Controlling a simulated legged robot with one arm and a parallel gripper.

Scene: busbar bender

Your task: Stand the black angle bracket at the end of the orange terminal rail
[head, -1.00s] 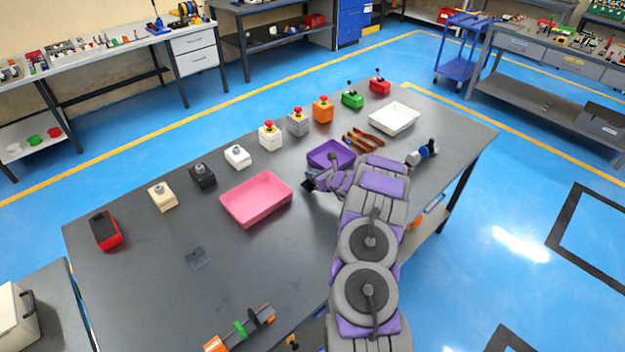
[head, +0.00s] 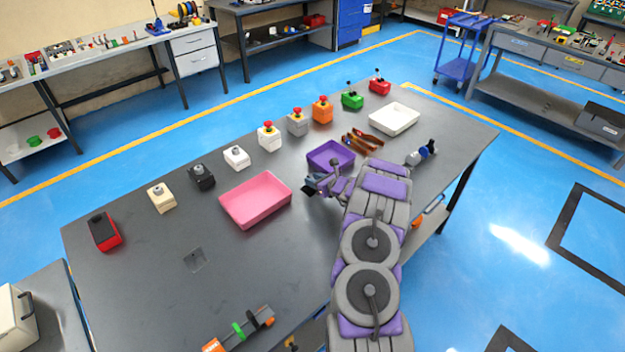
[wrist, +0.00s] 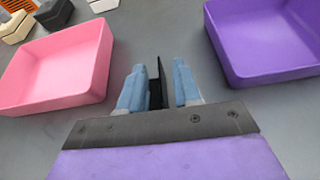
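In the wrist view, a thin black upright piece (wrist: 156,85), which looks like the black angle bracket, stands between my gripper's two blue fingers (wrist: 160,88). It is close to the left finger, with a gap to the right finger. In the head view my gripper (head: 310,186) is low over the table between the pink and purple trays, with its fingers spread; the bracket is hard to make out there. The terminal rail (head: 228,338) lies at the table's near edge, with orange, green and black pieces on it, partly cut off by the picture's bottom edge.
The pink tray (head: 232,216) is left of my gripper and the purple tray (head: 323,165) just behind it. A row of switch boxes lines the far side.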

